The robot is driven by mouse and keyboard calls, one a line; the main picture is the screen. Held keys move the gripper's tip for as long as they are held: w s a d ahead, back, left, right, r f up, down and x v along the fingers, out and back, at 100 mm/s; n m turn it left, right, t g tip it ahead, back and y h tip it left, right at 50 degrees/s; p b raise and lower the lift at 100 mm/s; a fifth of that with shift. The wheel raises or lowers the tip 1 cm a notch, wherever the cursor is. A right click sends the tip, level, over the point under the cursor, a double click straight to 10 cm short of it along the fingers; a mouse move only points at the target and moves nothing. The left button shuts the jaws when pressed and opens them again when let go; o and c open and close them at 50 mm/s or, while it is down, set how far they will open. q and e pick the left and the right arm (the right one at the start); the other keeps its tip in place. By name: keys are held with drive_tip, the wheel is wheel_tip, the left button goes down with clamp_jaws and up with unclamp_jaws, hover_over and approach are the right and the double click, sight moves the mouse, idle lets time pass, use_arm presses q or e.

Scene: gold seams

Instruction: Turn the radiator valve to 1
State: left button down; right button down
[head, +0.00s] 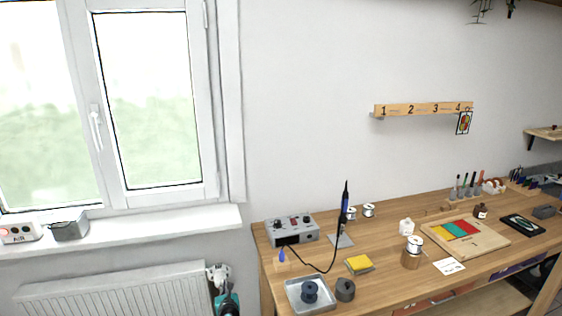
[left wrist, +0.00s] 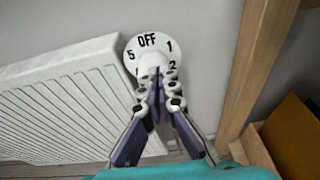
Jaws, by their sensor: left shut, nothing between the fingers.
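The radiator valve (left wrist: 148,44) is a white round dial at the right end of the radiator. In the left wrist view its face reads 5, OFF, 1 and 2, with OFF at the top and 1 to its right. My left gripper (left wrist: 157,76) is shut and empty, its fingertips over the lower part of the dial. They hide the dial's lower marks, and I cannot tell whether they touch it. No pointer mark is clear. In the head view my left gripper (head: 218,272) is at the radiator's right end, and the dial cannot be made out there. My right gripper is not in view.
The white radiator (head: 120,292) hangs below the window sill (head: 120,232). A wooden workbench (head: 385,240) stands close to the right, its leg (left wrist: 250,70) near the valve in the wrist view. A soldering station (head: 292,230) and metal tray (head: 296,283) are on it.

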sight(219, 282)
use_arm(q)
drive_tip(key=shift+w+a, duration=0.2)
drive_tip(key=shift+w, duration=0.4)
drive_tip(key=shift+w+a, duration=0.15)
drive_tip(key=shift+w, duration=0.4)
drive_tip(key=shift+f, duration=0.1)
drive_tip(key=shift+s+a, duration=0.15)
drive_tip(key=shift+a, duration=0.25)
drive_tip(key=shift+s+a, duration=0.15)
drive_tip(key=shift+a, duration=0.45)
drive_tip(key=shift+s+a, duration=0.2)
drive_tip(key=shift+a, duration=0.3)
drive_tip(key=shift+a+r, duration=0.1)
drive_tip(key=shift+r, duration=0.2)
drive_tip(key=s+d, duration=0.1)
drive_tip(key=s, duration=0.4)
drive_tip(key=shift+s+d, duration=0.35)
drive_tip(key=shift+s, duration=0.05)
